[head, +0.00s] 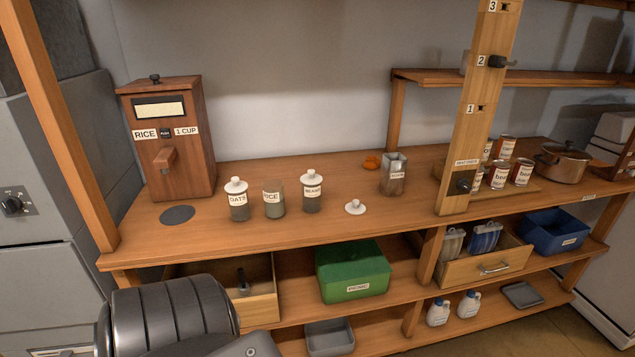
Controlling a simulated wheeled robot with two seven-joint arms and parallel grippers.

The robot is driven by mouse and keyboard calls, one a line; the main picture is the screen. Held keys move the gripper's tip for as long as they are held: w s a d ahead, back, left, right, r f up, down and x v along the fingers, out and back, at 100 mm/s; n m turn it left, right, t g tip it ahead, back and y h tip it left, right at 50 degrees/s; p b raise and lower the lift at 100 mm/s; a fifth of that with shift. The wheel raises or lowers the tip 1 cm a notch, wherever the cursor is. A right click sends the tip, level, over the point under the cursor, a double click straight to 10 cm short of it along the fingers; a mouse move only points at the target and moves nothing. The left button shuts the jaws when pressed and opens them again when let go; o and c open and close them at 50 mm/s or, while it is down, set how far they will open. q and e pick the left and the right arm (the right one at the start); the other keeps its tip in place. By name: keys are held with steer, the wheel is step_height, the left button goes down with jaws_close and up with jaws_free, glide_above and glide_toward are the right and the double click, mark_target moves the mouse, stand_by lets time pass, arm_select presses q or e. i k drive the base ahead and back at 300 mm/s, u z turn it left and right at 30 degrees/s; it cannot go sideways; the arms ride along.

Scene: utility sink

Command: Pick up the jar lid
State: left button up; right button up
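The jar lid (355,207) is white with a small knob and lies on the wooden counter, right of the jars. The rice jar (274,203) stands open, without a lid. The oats jar (238,204) and the beans jar (312,195) stand on either side of it with white lids on. A dark grey part of my own arm (170,318) shows at the bottom left, in front of the counter and well short of the lid. Neither gripper's fingers are in view.
A wooden rice dispenser (185,140) stands at the counter's left. A metal canister (393,175) is behind the lid to the right. A wooden post (465,130) and several cans (500,172) stand further right. The counter around the lid is clear.

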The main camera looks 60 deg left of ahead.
mark_target(355, 208)
steer(key=u, duration=1.2)
